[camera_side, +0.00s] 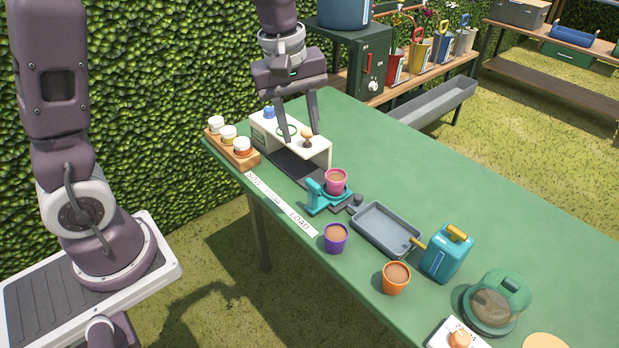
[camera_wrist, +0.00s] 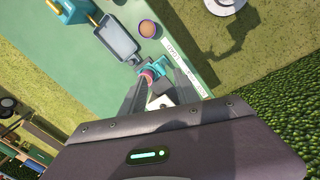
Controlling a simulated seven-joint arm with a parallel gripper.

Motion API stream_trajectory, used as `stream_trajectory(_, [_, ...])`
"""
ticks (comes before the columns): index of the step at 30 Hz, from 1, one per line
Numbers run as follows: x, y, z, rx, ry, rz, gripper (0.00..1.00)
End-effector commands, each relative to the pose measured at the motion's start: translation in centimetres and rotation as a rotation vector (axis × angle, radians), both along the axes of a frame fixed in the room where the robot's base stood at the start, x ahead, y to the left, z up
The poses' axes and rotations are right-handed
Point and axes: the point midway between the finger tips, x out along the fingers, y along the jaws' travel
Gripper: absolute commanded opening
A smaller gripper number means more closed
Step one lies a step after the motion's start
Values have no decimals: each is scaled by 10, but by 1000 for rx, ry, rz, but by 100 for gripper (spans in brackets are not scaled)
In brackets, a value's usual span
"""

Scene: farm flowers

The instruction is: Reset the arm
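My gripper (camera_side: 302,137) is over the white seeding machine (camera_side: 319,152) at the far left part of the green table. Its two fingers are spread apart with nothing visible held between them. A brown-topped knob (camera_side: 307,136) on the machine shows near the right fingertip; whether they touch I cannot tell. In the wrist view my gripper (camera_wrist: 157,88) also shows both fingers apart, with the pink pot (camera_wrist: 150,76) beyond them. In the side view the pink pot (camera_side: 336,181) sits in a teal holder (camera_side: 318,200) before the machine.
A wooden rack (camera_side: 247,159) with white jars is left of the machine. The table's back right is clear.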

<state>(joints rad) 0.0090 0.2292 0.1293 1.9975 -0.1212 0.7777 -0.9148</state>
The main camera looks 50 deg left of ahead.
Motion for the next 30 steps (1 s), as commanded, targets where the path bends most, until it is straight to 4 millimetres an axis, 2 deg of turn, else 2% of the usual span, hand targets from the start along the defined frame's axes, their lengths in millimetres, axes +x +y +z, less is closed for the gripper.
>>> stream_trajectory(1, [-27,-6,30,18,-62,-136,37])
stream_trajectory(3, [-68,-13,58,65,-135,-345,37])
stream_trajectory(5, [-104,-18,73,119,-193,-519,37])
stream_trajectory(6, [-125,-20,79,162,-227,-625,37])
stream_trajectory(9, [-170,-23,82,266,-288,-844,37])
stream_trajectory(12, [-196,-23,78,343,-317,-982,37])
stream_trajectory(16, [-208,-22,74,384,-328,-1051,37])
stream_trajectory(30, [-207,-22,75,386,-329,-1053,37])
